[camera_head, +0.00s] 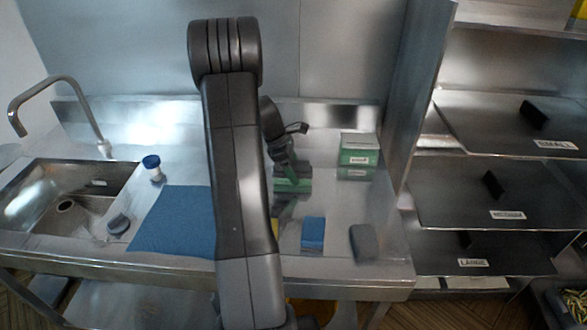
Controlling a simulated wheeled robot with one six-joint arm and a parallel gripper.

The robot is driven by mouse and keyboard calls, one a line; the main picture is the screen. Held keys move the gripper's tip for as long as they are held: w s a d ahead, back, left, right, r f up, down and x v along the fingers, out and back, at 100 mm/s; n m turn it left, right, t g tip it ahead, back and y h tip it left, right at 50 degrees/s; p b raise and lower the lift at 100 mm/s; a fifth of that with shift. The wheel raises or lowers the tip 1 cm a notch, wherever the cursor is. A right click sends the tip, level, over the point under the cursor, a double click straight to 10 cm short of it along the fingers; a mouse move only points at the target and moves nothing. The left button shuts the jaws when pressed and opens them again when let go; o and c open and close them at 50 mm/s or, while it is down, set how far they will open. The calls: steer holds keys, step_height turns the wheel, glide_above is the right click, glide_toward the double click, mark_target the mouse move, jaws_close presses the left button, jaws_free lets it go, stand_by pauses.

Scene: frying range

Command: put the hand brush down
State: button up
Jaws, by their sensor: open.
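A green object that looks like the hand brush (293,186) lies on the steel counter (335,205), right of the middle of the picture. My gripper (289,167) is right at it, pointing down from above, with its jaws open. The gripper partly covers the brush, so its full outline is hidden. I cannot tell whether the jaws still touch it.
A green and white box (358,157) stands right of the brush. A blue block (313,233) and a grey block (363,243) lie near the front edge. A blue mat (172,222), blue-lidded jar (153,168) and sink (70,200) are left. Labelled shelves (480,205) stand right.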

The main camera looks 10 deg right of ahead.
mark_target(295, 162)
steer(key=b+v, duration=0.1)
steer(key=v, duration=1.1)
steer(key=x, duration=1.2)
steer(key=shift+f+p, duration=0.3)
step_height(295, 162, up, 3)
steer(key=shift+r, duration=0.75)
steer(key=shift+f, duration=0.1)
